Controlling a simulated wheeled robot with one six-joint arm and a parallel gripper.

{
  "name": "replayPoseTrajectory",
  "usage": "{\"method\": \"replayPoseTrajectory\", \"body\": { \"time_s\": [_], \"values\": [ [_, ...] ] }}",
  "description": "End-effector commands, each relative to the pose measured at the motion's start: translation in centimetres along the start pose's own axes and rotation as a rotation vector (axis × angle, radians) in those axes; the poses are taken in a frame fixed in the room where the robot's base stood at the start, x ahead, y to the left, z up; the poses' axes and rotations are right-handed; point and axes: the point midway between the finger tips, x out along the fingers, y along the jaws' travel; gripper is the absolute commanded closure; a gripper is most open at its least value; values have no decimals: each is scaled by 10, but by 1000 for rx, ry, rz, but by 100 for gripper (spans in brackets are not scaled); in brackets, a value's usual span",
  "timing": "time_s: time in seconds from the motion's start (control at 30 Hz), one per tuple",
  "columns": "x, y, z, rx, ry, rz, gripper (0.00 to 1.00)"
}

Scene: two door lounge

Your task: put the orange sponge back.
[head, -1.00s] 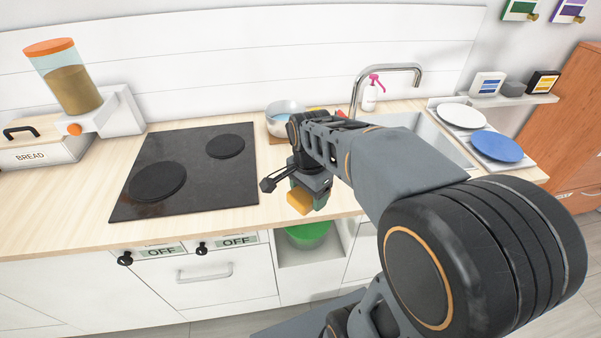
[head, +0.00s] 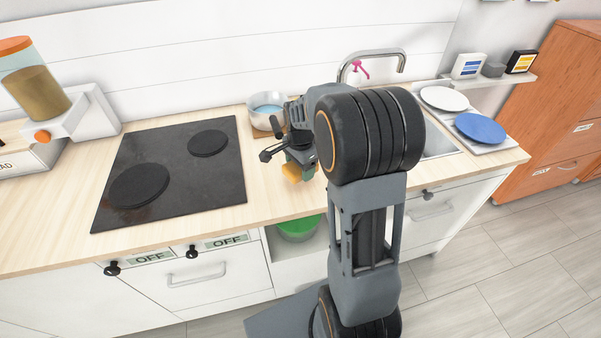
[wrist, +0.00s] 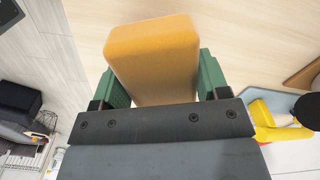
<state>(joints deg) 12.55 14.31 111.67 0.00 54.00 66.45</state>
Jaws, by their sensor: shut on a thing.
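The orange sponge (wrist: 152,55) is between the green fingers of my gripper (wrist: 158,85) in the wrist view, with wood-coloured countertop behind it. In the head view the sponge (head: 291,172) shows as a small orange block at the tip of my gripper (head: 298,168), over the counter near its front edge. My gripper is shut on it. My arm hides part of the sink and the counter behind it. I cannot tell whether the sponge touches the counter.
A black cooktop (head: 172,168) lies to the left and a pot (head: 266,108) stands behind the gripper. The sink (head: 438,143) and faucet (head: 372,58) are to the right, with a white plate (head: 444,98) and a blue plate (head: 480,128). A green-topped bin (head: 299,228) sits below the counter.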

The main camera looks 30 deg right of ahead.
Motion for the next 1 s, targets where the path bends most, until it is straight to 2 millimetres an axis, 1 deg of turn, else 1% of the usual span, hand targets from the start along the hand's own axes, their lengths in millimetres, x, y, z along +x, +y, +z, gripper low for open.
{"method": "replayPoseTrajectory", "body": {
  "time_s": [0.27, 0.4, 0.5, 0.77, 0.9, 0.93, 1.0],
  "values": [
    [11, -6, -5, 0, -1, 3, 54],
    [30, -6, -5, -1, -1, 3, 54],
    [40, -6, -5, -1, -1, 2, 54],
    [41, -6, -5, -1, 0, 0, 54],
    [45, -6, -5, -1, 0, 0, 54],
    [45, -6, -5, -1, 0, 0, 31],
    [44, -6, -5, -1, 0, 0, 24]
  ]
}}
